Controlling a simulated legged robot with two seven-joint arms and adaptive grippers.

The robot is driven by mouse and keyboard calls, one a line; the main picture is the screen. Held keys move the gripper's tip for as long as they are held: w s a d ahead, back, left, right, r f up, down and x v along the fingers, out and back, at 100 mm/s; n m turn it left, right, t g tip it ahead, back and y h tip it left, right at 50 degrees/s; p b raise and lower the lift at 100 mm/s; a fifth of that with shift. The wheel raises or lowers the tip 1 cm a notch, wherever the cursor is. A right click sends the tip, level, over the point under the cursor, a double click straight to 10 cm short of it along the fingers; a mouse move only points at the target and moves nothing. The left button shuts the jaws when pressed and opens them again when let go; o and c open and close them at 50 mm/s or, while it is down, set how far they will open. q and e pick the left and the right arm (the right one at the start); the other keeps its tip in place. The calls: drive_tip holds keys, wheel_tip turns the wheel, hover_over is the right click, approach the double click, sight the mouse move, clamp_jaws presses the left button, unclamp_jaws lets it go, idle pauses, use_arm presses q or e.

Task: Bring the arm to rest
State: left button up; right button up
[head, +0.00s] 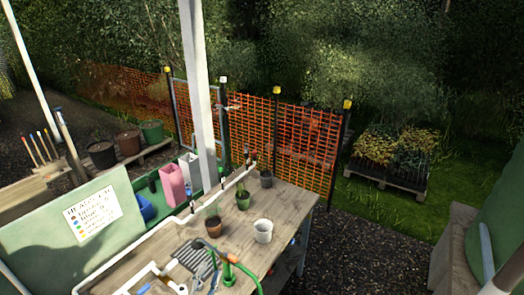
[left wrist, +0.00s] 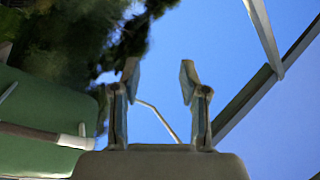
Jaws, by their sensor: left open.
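My left gripper (left wrist: 159,72) shows in the left wrist view with its two fingers apart and nothing between them. Open sky and blurred foliage lie behind the fingers. In the head view I cannot make out the left gripper clearly among the items at the table's near edge. My right gripper is in neither view.
A wooden table (head: 285,205) bears a white pot (head: 263,231), a brown pot (head: 214,227), white piping and a green hose fitting (head: 228,270). A white post (head: 196,90) rises behind it. Orange mesh fencing (head: 305,140) stands beyond. Poles (left wrist: 264,38) cross the wrist view.

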use_arm(q)
drive_tip(key=s+a+f+n+g+y, duration=0.3)
drive_tip(key=s+f+n+g, duration=0.15)
drive_tip(key=f, duration=0.45)
drive_tip(key=s+a+f+n+g+y, duration=0.25)
drive_tip(key=s+f+n+g, duration=0.2)
drive_tip(key=f, duration=0.35)
drive_tip(key=s+f+n+g+h, duration=0.1)
drive_tip(key=s+f+g, duration=0.25)
drive_tip(key=s, duration=0.45)
drive_tip(key=s+f+g, duration=0.3)
drive_tip(key=s+f, duration=0.2)
drive_tip(key=s, duration=0.3)
wheel_tip(320, 180, down, 30)
drive_tip(key=s+g+b, duration=0.2)
drive_tip(key=b, duration=0.3)
drive_tip(key=s+a+f+b, duration=0.1)
drive_tip(key=s+f+b, duration=0.1)
drive_tip(key=s+f, duration=0.7)
drive_tip(key=s+a+f+b, duration=0.2)
drive_tip(key=s+f, duration=0.7)
drive_tip(key=f, duration=0.5)
drive_tip(key=shift+s+g+b, duration=0.35)
drive_tip(key=shift+g+b, duration=0.1)
drive_tip(key=shift+b, duration=0.05)
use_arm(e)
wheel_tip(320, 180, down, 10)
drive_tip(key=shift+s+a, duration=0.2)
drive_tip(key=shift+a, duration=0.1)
